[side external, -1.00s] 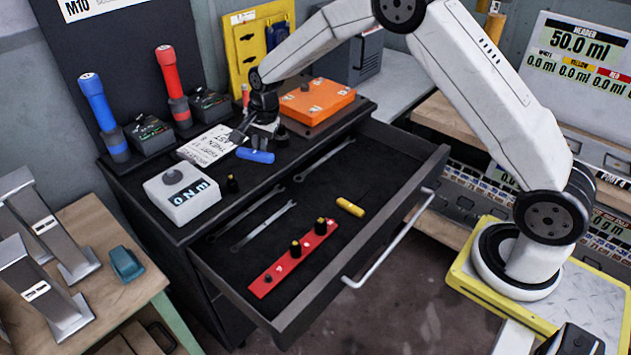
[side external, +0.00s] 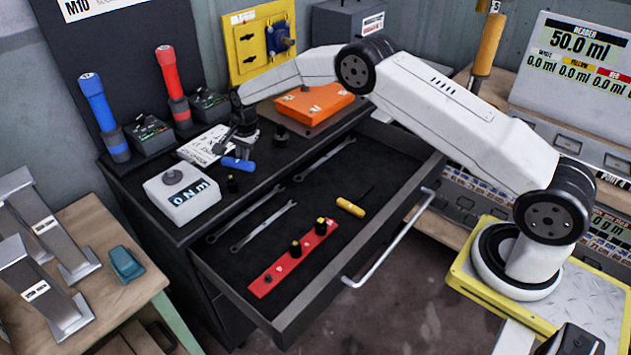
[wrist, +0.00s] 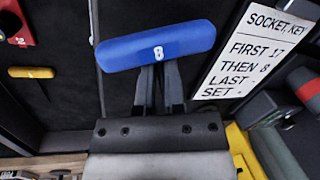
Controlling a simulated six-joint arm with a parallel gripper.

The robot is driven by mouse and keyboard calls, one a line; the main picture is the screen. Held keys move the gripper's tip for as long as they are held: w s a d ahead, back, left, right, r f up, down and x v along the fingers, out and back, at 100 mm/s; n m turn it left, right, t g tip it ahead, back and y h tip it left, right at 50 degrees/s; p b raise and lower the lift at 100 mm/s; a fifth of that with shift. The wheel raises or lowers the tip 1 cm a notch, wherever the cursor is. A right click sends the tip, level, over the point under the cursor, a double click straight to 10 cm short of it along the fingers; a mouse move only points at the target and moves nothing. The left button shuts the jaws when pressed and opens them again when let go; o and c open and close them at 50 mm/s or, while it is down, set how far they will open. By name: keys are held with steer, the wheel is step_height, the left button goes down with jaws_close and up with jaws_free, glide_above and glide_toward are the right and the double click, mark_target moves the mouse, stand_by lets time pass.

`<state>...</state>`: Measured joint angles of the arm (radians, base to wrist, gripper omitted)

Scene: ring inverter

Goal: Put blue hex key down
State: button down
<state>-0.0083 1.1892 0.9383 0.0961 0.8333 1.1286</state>
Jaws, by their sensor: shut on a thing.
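The blue hex key (side external: 238,163) has a rounded blue handle marked 8 (wrist: 185,42) in the wrist view. My gripper (side external: 228,148) is shut on it, with both fingers (wrist: 160,78) against the near side of the handle in the wrist view. In the side view the key is low over the dark cabinet top, near the drawer's back edge and just right of the white card. I cannot tell whether it touches the top. Its metal shaft is not clearly seen.
The white card (side external: 203,147) reads about socket and key order. The open drawer (side external: 215,262) holds a yellow-handled key (side external: 350,207), wrenches and a red socket rail (side external: 290,265). An orange box (side external: 315,103) is behind.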

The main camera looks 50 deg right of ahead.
mark_target(244, 173)
steer(key=shift+w+f, duration=0.2)
steer(key=shift+f, duration=0.05)
steer(key=shift+w+f, duration=0.15)
steer(key=shift+f, duration=1.6)
steer(key=shift+f, duration=0.1)
steer(key=c, duration=0.7)
jaws_free()
steer(key=r, duration=0.4)
steer(key=s+r, duration=0.1)
steer(key=r, duration=0.3)
steer(key=s+d+r, duration=0.1)
steer(key=r, duration=0.3)
